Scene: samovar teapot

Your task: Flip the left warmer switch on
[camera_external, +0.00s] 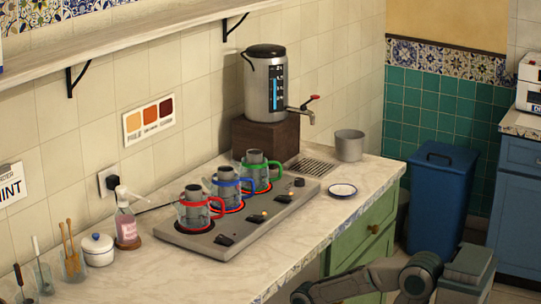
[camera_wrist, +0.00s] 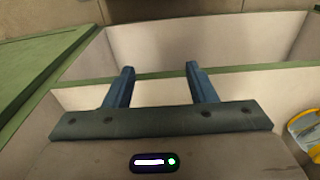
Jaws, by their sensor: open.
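The grey warmer plate (camera_external: 195,240) lies on the counter with three glass pots on it. The pots have red (camera_external: 196,210), blue (camera_external: 227,190) and green (camera_external: 256,173) handles. The left warmer switch (camera_external: 224,240) is a small dark rocker on the front edge, before the red pot; its position is too small to read. The middle switch (camera_external: 257,218) and right switch (camera_external: 283,198) sit along the same edge. My gripper (camera_wrist: 160,72) is open and empty in the wrist view, facing pale panels with green edges, away from the warmer. My arm is low at the bottom right of the external view.
A samovar (camera_external: 265,85) stands on a brown block behind the warmer, beside a metal cup (camera_external: 349,145). A saucer (camera_external: 342,190) lies to the right. A soap bottle (camera_external: 126,222) and white jar (camera_external: 97,249) stand left. The counter's front strip is clear.

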